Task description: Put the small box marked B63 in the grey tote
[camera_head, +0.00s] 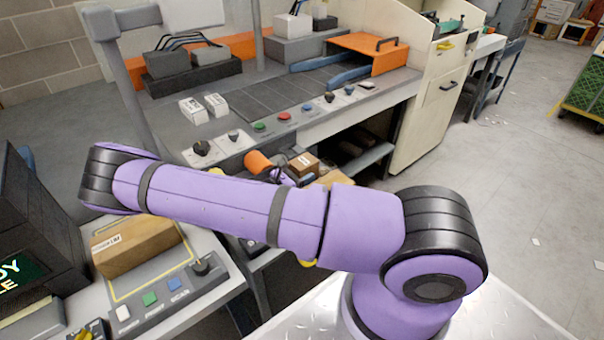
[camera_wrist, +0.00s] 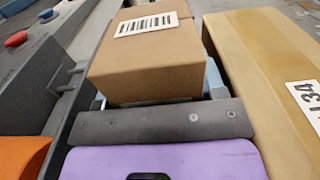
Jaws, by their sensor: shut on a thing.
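A small brown cardboard box (camera_wrist: 150,65) with a white barcode label on top fills the middle of the wrist view. My gripper (camera_wrist: 158,93) is shut on it, with a bluish finger at each side. No B63 mark can be read on the faces that show. In the head view the small box (camera_head: 304,162) shows just beyond my purple arm, below the front edge of the workbench. My forearm hides most of the gripper there. I cannot make out a grey tote for certain in either view.
A larger cardboard box (camera_wrist: 262,80) stands close to the right of the held box; its label shows "134". A dark grey block (camera_wrist: 40,85) lies to the left. Another cardboard box (camera_head: 138,245) sits on the left control table. The floor (camera_head: 500,170) at right is open.

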